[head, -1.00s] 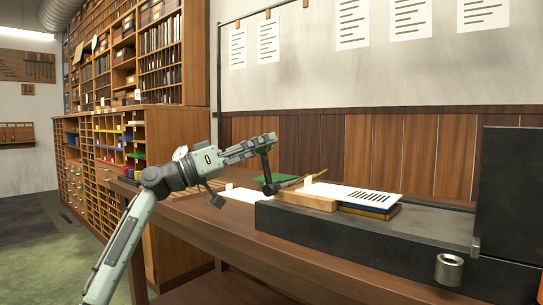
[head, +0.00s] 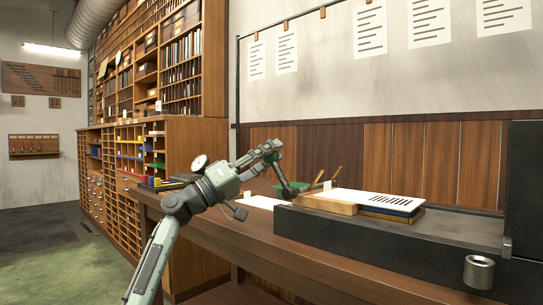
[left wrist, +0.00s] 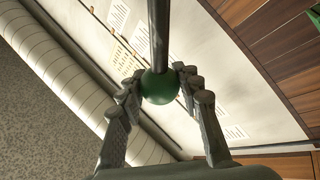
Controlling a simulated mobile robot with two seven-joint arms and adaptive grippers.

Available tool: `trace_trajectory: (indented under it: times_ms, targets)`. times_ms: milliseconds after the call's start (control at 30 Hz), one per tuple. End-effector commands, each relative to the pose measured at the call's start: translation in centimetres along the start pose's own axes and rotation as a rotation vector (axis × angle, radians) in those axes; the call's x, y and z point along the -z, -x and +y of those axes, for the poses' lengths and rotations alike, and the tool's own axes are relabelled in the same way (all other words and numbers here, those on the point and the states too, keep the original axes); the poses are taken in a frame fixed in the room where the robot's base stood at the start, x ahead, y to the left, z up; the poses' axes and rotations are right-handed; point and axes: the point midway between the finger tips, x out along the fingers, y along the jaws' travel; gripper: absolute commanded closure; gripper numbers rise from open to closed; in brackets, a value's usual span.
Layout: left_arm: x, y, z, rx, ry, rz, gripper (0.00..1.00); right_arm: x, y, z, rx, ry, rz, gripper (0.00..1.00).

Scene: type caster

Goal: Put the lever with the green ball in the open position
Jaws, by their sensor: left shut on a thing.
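In the left wrist view a green ball (left wrist: 160,88) sits on the end of a grey lever rod (left wrist: 158,35). My left gripper's fingers (left wrist: 160,82) are closed around the ball from both sides. In the head view my left gripper (head: 270,152) is at the top of the dark lever (head: 282,178), which leans up and to the left from beside the wooden block. The ball is mostly hidden by the fingers there. My right gripper is not in view.
A wooden block (head: 322,204) and a white printed sheet (head: 372,199) lie on a dark press bed (head: 400,238). The bed stands on a brown table (head: 215,228). A metal cylinder (head: 478,271) is at the right. Tall wooden shelves (head: 180,80) stand behind my left arm.

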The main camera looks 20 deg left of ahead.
Motion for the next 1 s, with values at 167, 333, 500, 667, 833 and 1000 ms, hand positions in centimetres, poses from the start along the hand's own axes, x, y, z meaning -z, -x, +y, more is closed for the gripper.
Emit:
trace_trajectory:
  times_ms: [167, 333, 500, 667, 833, 1000]
  targets:
    - [-0.1, 0.1, -0.2, 0.003, 0.005, 0.0, 1.0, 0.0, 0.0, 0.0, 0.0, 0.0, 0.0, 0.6]
    - [0.0, 0.1, -0.2, 0.002, 0.004, 0.0, 0.49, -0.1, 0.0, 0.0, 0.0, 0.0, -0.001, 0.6]
    - [0.0, 0.1, -0.1, 0.002, 0.002, 0.0, 0.44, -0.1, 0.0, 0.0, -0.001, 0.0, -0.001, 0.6]
    - [0.0, 0.1, -0.1, 0.001, 0.001, 0.0, 0.44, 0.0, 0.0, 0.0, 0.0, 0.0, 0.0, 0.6]
    - [-0.1, 1.5, -0.2, 0.004, 0.001, 0.0, 0.44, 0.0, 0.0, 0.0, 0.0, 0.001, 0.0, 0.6]
    - [-0.1, 5.0, -0.2, 0.005, 0.001, 0.001, 0.44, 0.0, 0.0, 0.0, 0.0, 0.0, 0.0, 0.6]
